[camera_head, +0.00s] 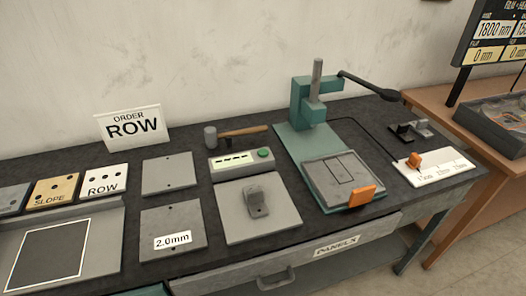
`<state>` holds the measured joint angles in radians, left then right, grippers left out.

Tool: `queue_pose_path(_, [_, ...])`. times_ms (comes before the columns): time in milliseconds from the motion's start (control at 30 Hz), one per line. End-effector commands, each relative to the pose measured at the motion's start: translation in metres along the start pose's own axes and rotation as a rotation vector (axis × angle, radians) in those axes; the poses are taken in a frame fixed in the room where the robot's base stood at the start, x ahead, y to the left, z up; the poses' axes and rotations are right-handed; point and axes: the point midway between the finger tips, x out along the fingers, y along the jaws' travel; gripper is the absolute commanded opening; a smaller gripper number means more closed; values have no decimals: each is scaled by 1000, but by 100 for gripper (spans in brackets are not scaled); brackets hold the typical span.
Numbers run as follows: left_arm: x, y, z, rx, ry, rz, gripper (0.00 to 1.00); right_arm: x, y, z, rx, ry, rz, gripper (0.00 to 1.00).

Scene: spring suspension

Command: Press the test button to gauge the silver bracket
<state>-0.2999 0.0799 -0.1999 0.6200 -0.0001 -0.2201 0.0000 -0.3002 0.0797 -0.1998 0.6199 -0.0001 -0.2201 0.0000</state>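A grey metal bracket (257,200) sits on a light grey square plate (235,222) near the middle of the bench. A green round button (264,153) is at the right end of this box and looks like the test button. Nothing touches the button or the bracket. Neither of my grippers is in view.
A green press (305,110) with a dark lever stands to the right, with an orange handle (362,196) at its front. A hammer (235,132) lies behind the box. An ORDER ROW sign (132,124), loose plates and a white scale (442,163) are also on the dark bench.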

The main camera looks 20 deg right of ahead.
Motion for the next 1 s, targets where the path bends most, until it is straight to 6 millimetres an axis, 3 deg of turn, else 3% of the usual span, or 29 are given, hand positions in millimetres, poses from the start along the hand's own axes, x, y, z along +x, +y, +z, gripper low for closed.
queue_pose_path(33, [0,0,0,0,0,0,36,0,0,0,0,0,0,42])
queue_pose_path(367, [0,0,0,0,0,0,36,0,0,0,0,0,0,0])
queue_pose_path(1000, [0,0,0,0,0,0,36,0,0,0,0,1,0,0])
